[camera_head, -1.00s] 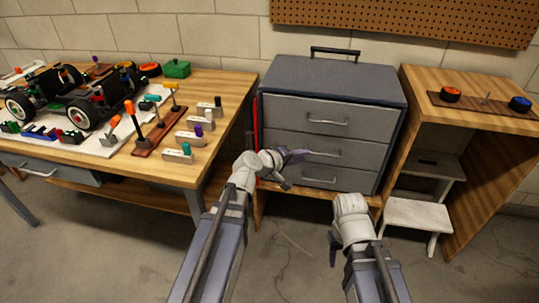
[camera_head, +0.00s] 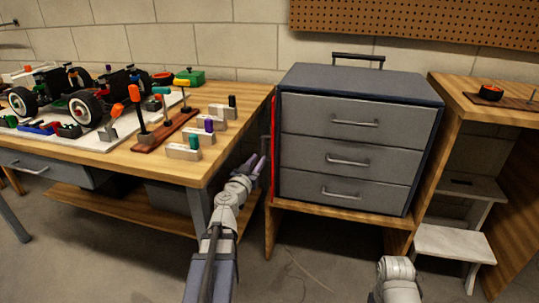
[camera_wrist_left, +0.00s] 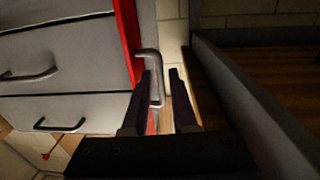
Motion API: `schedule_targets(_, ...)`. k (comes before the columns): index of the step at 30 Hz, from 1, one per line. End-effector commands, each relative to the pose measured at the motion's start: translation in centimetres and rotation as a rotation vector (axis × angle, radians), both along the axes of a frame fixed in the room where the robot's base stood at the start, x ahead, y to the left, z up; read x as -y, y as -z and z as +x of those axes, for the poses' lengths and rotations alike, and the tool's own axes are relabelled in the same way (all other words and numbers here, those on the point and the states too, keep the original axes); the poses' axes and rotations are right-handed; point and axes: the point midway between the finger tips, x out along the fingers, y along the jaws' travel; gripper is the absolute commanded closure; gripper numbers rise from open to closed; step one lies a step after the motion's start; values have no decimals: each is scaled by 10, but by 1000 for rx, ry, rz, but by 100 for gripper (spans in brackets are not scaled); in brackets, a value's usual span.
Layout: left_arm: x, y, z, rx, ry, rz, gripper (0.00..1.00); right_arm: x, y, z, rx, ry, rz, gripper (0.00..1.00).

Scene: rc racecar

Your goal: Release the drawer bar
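The grey drawer cabinet (camera_head: 357,115) stands on a wooden stand with its three drawers shut. A red bar (camera_head: 276,145) runs upright along its left side, with a grey handle on it. In the left wrist view the red bar (camera_wrist_left: 128,35) shows at the top and the grey handle (camera_wrist_left: 157,78) lies between my fingers. My left gripper (camera_head: 259,170) is beside the bar; in the left wrist view its two dark fingers (camera_wrist_left: 161,95) are apart, one on each side of the handle, with a gap visible on the right. My right gripper's fingers are out of view.
A wooden workbench (camera_head: 235,110) with a model car (camera_head: 75,95) and several small handled tools stands left of the cabinet. The space between bench and cabinet is narrow. A wooden shelf unit (camera_head: 445,150) with a white step stool (camera_head: 455,243) stands to the right.

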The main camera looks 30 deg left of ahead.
Motion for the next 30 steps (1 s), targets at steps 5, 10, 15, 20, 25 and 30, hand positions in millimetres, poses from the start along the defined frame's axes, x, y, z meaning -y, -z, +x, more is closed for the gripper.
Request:
schedule_targets(5, -1, -1, 3, 0, 1, 0, 74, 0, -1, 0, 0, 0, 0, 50)
schedule_targets(10, -3, -1, 16, 0, 2, 0, 74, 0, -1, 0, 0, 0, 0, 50)
schedule_targets(15, -7, -1, 40, 0, 3, -1, 74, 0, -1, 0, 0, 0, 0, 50)
schedule_targets(20, -11, 0, 65, 0, 2, -1, 74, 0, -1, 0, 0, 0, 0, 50)
schedule_targets(25, -12, 0, 78, 0, 2, -1, 74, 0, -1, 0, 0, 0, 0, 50)
schedule_targets(30, -12, 0, 77, 0, 2, -1, 74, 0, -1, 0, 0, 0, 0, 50)
